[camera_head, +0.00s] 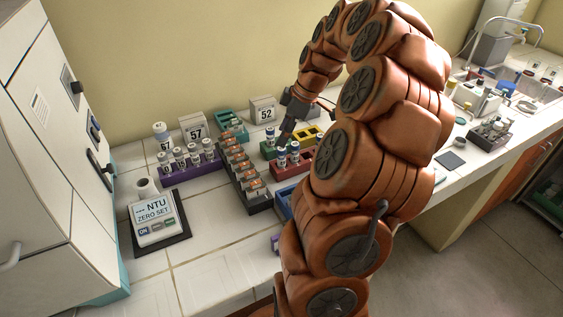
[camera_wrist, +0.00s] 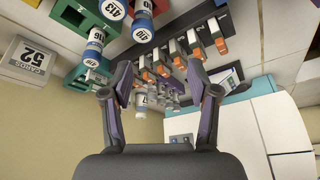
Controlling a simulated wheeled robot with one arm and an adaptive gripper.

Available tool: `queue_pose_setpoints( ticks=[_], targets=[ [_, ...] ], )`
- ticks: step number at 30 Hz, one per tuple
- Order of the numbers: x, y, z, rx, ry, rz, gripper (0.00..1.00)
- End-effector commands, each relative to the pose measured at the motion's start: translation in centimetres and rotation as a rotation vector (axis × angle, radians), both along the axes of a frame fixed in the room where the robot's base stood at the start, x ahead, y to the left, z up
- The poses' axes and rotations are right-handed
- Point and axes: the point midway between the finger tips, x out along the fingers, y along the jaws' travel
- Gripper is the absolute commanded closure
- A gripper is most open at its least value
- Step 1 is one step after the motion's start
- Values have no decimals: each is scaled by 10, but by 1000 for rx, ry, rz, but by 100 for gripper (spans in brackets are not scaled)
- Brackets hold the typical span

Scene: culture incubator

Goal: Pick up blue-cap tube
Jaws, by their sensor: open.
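Several white-labelled tubes with blue parts stand in the colored racks. In the head view, one blue-topped tube (camera_head: 270,132) stands at the green rack (camera_head: 268,149); two more, a left one (camera_head: 282,157) and a right one (camera_head: 295,150), stand by the red rack (camera_head: 284,172). In the wrist view, blue-and-white tubes show at upper left, one (camera_wrist: 93,48) by the green rack (camera_wrist: 76,14) and one (camera_wrist: 142,28) nearer the middle. My gripper (camera_wrist: 160,88) is open, with nothing between its fingers.
A dark rack of orange-labelled pieces (camera_head: 240,170) and a purple tube rack (camera_head: 192,174) stand to the left. Number cards 57 (camera_head: 193,128) and 52 (camera_head: 263,110) are behind. An NTU meter (camera_head: 156,217) sits at front left. Clear tiles (camera_head: 215,236) lie in front.

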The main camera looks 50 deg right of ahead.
Motion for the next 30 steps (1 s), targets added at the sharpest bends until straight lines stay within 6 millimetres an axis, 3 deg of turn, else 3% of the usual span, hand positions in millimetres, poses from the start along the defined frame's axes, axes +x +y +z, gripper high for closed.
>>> queue_pose_setpoints(
  ticks=[3, 6, 23, 30],
  targets=[
    [-6, -23, -6, -11, -21, 1, 40],
    [-6, -29, -10, -14, -27, 6, 40],
    [8, -17, -44, -13, -25, 6, 40],
    [19, -8, -71, -12, -24, 7, 40]
  ],
)
